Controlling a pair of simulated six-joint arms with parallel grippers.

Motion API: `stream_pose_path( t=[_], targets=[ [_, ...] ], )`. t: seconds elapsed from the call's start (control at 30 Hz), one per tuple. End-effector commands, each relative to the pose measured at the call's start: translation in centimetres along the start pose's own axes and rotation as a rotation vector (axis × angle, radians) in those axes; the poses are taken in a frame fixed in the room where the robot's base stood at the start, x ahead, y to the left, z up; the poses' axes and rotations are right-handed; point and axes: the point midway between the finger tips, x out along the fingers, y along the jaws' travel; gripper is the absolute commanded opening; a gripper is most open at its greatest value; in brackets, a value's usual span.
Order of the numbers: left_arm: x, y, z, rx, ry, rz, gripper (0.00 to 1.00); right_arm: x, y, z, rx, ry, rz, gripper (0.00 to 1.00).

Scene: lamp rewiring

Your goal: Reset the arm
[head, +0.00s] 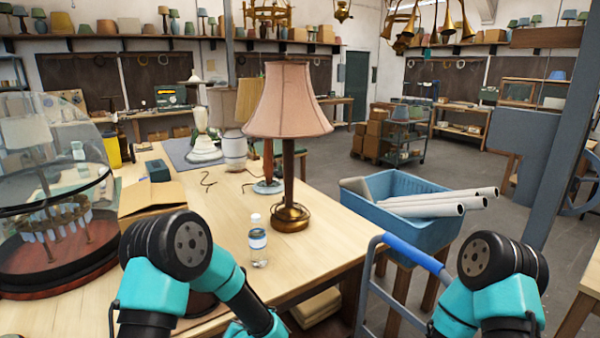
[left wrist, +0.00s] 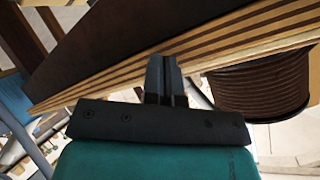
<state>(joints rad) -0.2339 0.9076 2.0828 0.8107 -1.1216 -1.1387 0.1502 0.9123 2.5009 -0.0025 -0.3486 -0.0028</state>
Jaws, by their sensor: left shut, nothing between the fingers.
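My left gripper (left wrist: 166,78) shows in the left wrist view with its two dark fingers together and nothing between them. Just beyond the fingertips is a dark panel with a brown-and-cream striped edge (left wrist: 215,45); I cannot tell whether they touch. In the head view my left arm bends down past the table's front edge, and its gripper is hidden or below the picture. My right arm is at the lower right, its gripper out of view. A lamp with a pink shade (head: 287,100) and brass base stands upright on the wooden table (head: 200,200).
A water bottle (head: 258,241) stands near the table's front edge. A glass dome (head: 50,190) is at the left, by a cardboard box (head: 152,197). A blue bin (head: 402,228) with white tubes is at the right. A brown ribbed cylinder (left wrist: 262,88) is right of the left fingers.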

Motion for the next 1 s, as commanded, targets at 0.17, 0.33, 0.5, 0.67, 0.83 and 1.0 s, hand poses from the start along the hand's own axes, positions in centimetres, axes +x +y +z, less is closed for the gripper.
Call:
stream_pose_path(
  t=[0.17,0.33,0.5,0.67,0.83,1.0],
  targets=[
    [0.2,1.2,6.6,-0.151,-0.102,0.242,0.0,0.0,0.0,0.0,0.0,0.0,0.0,0.0],
    [-1.8,2.6,13.6,-0.313,-0.292,0.472,0.0,0.0,0.0,0.0,0.0,0.0,0.0,0.0],
    [-6.0,3.5,20.5,-0.463,-0.563,0.661,0.0,0.0,0.0,0.0,0.0,0.0,0.0,0.0],
    [-10.1,3.7,24.9,-0.55,-0.789,0.757,0.0,0.0,0.0,0.0,0.0,0.0,0.0,0.0],
    [-11.8,3.7,26.3,-0.579,-0.881,0.783,0.0,0.0,0.0,0.0,0.0,0.0,0.0,0.0],
    [-11.8,3.7,26.3,-0.58,-0.882,0.783,0.0,0.0,0.0,0.0,0.0,0.0,0.0,0.0]
  ],
)
